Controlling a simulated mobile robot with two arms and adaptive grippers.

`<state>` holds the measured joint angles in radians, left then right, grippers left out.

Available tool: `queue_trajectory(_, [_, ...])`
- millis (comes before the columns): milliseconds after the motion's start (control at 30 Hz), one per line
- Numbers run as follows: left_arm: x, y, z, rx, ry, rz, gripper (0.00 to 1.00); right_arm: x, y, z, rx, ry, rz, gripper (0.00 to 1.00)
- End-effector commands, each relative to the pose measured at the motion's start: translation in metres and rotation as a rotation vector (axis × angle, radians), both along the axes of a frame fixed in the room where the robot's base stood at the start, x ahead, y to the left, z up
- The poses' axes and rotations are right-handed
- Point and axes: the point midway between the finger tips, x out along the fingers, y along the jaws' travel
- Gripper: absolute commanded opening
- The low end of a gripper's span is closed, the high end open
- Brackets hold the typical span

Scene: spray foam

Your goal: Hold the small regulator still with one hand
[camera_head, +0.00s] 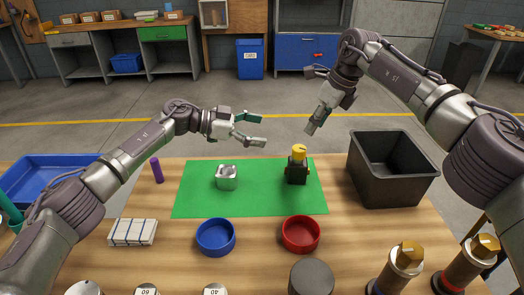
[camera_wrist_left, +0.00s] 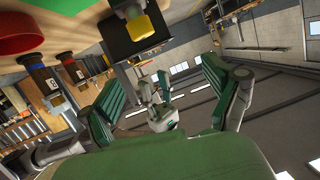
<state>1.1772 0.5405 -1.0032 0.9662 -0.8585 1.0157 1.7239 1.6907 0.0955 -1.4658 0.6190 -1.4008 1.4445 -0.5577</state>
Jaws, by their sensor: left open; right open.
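A small black regulator with a yellow knob (camera_head: 297,168) stands upright on the green mat (camera_head: 200,202). Its yellow knob also shows at the top of the left wrist view (camera_wrist_left: 140,27). My left gripper (camera_head: 257,130) is open and empty, above the mat's far edge and up and left of the regulator. Its two green-padded fingers stand wide apart in the left wrist view (camera_wrist_left: 160,95). My right gripper (camera_head: 316,118) is open and empty, pointing down beyond the regulator and a little to its right. Neither gripper touches the regulator.
A silver block (camera_head: 227,184) sits left of the regulator. A blue bowl (camera_head: 216,237) and red bowl (camera_head: 301,234) stand in front. A black bin (camera_head: 400,190) is right. A purple cylinder (camera_head: 157,170) and striped cloth (camera_head: 133,232) are left. Brass-topped cylinders (camera_head: 398,270) stand front right.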

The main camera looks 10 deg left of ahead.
Motion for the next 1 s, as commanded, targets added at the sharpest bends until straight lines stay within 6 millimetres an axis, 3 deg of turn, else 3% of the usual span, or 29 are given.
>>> queue_trajectory(100, [-0.007,-0.009,-0.037,0.049,0.091,-0.006,0.90,0.000,0.000,0.000,0.000,0.000,0.000,0.42])
queue_trajectory(200, [-0.010,-0.012,-0.053,0.072,0.132,-0.007,0.90,0.000,0.000,0.000,0.000,0.000,0.000,0.42])
queue_trajectory(433, [-0.008,-0.030,-0.067,0.082,0.153,-0.008,0.90,0.000,0.000,0.000,0.000,0.000,0.000,0.42])
queue_trajectory(1000, [0.016,-0.122,-0.105,0.080,0.152,-0.006,0.90,0.000,0.000,0.000,0.000,0.000,0.000,0.42])
